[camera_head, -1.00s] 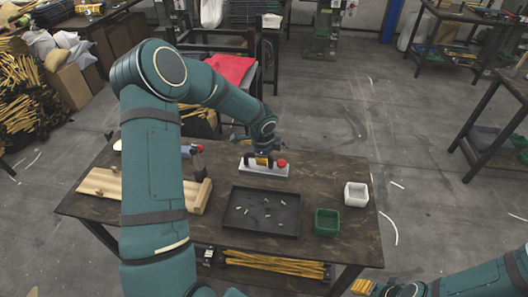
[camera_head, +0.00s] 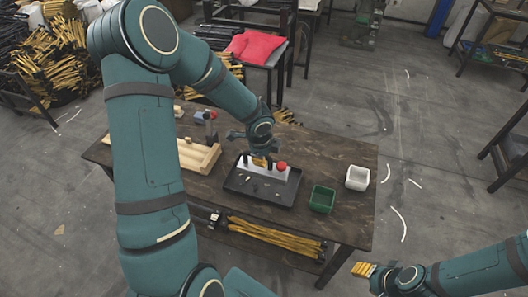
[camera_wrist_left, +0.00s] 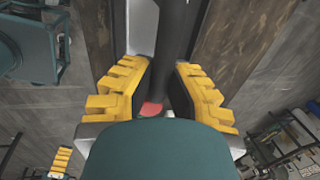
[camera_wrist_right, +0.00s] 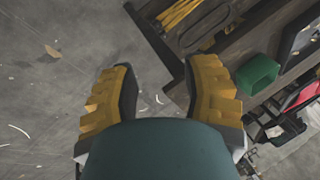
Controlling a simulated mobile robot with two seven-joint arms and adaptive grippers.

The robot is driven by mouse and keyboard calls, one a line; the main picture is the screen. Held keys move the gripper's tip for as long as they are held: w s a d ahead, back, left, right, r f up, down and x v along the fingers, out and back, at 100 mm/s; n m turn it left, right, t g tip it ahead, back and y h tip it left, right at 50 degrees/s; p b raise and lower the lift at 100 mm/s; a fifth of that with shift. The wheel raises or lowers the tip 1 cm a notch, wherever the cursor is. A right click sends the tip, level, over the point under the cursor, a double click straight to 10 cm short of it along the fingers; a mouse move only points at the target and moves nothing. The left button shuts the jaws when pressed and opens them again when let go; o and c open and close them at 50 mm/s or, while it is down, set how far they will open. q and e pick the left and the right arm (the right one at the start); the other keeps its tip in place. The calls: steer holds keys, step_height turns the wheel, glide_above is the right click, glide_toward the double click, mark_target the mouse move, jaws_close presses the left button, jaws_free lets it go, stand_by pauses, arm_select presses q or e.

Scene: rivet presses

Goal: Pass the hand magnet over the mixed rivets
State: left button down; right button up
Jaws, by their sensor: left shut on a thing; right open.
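My left gripper (camera_head: 261,161) is shut on the hand magnet (camera_head: 270,173), a pale grey bar with a dark handle and a red knob. In the left wrist view, the yellow finger pads (camera_wrist_left: 160,75) close around the black handle (camera_wrist_left: 175,45). The magnet is over the back part of a dark shallow tray (camera_head: 258,196). A few small rivets (camera_head: 243,180) show in the tray; others are hidden or too small to tell. I cannot tell the gap between magnet and rivets. My right gripper (camera_head: 364,269) is open and empty, off the table's front right.
A green bin (camera_head: 322,199) and a white bin (camera_head: 357,177) stand right of the tray. A wooden fixture (camera_head: 200,157) lies to the left, with a dark upright tool (camera_head: 210,127) by it. The table's (camera_head: 340,225) right front corner is clear.

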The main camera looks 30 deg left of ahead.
arm_select(q)
steer(key=shift+s+d, duration=0.1)
steer(key=shift+s, duration=0.1)
step_height(320, 180, down, 9)
steer(key=b, duration=0.8)
steer(key=w+p, duration=0.1)
steer(key=w, duration=0.1)
steer(key=w+a+p, duration=0.1)
steer(key=w, duration=0.1)
steer(key=w+p, duration=0.2)
steer(key=shift+w+a+r, duration=0.25)
steer(key=shift+w+a, duration=0.1)
step_height(320, 180, up, 9)
steer(key=p, duration=0.6)
steer(key=shift+f+p, duration=0.15)
steer(key=shift+p, duration=0.25)
